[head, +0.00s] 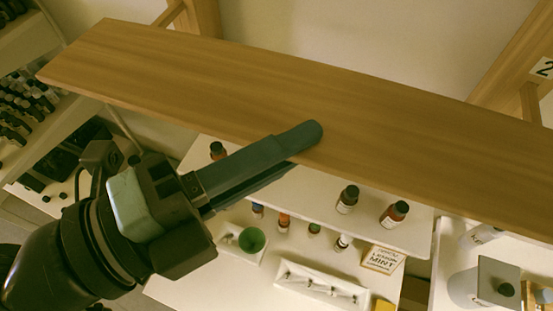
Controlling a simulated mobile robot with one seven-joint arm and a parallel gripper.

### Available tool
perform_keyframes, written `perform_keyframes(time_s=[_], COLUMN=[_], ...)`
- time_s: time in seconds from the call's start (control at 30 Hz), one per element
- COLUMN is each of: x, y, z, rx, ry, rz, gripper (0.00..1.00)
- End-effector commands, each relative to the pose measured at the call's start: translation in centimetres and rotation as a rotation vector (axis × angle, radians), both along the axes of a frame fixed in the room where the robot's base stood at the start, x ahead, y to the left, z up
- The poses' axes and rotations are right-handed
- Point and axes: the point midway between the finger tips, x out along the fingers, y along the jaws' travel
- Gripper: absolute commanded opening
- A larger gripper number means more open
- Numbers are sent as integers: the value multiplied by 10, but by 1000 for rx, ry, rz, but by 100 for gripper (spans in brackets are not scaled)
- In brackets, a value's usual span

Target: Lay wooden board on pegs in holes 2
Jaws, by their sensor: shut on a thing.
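The wooden board (250,85) is a long, flat plank that spans the upper part of the head view and runs out at the right edge. My gripper (308,136) comes from the lower left and is shut on the board's near edge, with a finger lying over its top face. Wooden uprights stand behind the board, one at top left (205,18) and one at right (505,62). The right one bears a label "2" (543,67). The pegs and holes cannot be made out clearly. I cannot tell whether the board touches any support.
Below the board, a white shelf (300,205) holds small dark-capped bottles (347,199). A rack of dark bottles (25,100) stands at left. A grey-white container (465,288) is at lower right.

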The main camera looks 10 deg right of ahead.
Motion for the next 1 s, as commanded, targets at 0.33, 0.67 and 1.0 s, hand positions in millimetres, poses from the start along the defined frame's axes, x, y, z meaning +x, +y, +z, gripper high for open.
perform_keyframes(time_s=[0.33, 0.67, 1.0], x=[23, 46, 68], y=[-16, -31, -46], z=[1, 1, 1], rx=[0, -2, -2], ry=[-2, -2, -2], rz=[-1, -1, 0], gripper=[0, 0, 0])
